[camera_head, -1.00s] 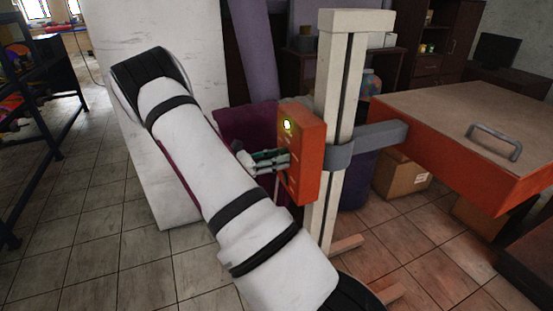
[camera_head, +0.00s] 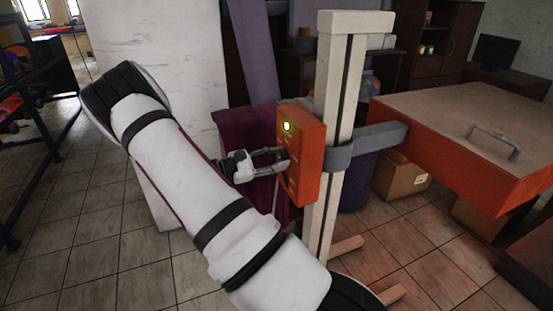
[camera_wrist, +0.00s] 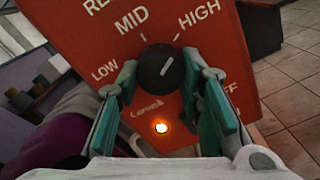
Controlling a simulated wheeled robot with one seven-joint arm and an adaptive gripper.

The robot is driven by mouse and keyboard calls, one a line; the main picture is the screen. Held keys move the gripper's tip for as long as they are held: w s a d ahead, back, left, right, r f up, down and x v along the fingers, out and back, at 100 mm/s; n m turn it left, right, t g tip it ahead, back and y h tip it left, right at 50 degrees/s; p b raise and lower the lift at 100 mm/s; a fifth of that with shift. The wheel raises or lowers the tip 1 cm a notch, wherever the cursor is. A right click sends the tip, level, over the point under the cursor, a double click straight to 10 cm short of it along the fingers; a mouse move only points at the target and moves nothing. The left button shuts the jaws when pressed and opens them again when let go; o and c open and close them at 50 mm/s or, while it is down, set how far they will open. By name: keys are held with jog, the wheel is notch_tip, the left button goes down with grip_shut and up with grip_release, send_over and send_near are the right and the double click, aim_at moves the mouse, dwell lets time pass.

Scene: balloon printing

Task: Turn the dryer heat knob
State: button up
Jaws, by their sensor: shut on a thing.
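The dryer heat knob (camera_wrist: 156,67) is round and black with a pale pointer line. In the wrist view the line leans up and right, toward the HIGH mark. LOW, MID and HIGH are printed around it on the orange control box (camera_head: 306,150). My gripper (camera_head: 285,159) reaches the box face from the left. In the wrist view my gripper (camera_wrist: 160,84) has one green-padded finger on each side of the knob and is shut on it. The head view does not show the knob clearly.
The box is fixed to a pale upright post (camera_head: 340,130). A grey bracket joins the post to the orange dryer table (camera_head: 470,130) at right. A cardboard box (camera_head: 402,177) lies beneath it.

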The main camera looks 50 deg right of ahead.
jog(key=o, duration=1.2)
jog(key=shift+c, duration=0.2)
jog(key=v, duration=1.2)
jog(key=s+a+r+m+t+y, duration=0.2)
jog(key=s+a+r+t+y, duration=0.5)
jog(key=s+a, duration=0.3)
jog(key=s+a+r+m+t+y, duration=0.3)
jog(key=s+a+r+t+y, duration=0.3)
jog(key=a, duration=1.1)
jog(key=s+r+y, duration=0.2)
jog(key=s+r, duration=0.2)
jog(key=shift+s+a+m+t, duration=0.25)
jog(key=shift+s+m+t, duration=0.05)
jog(key=shift+s+t, duration=0.1)
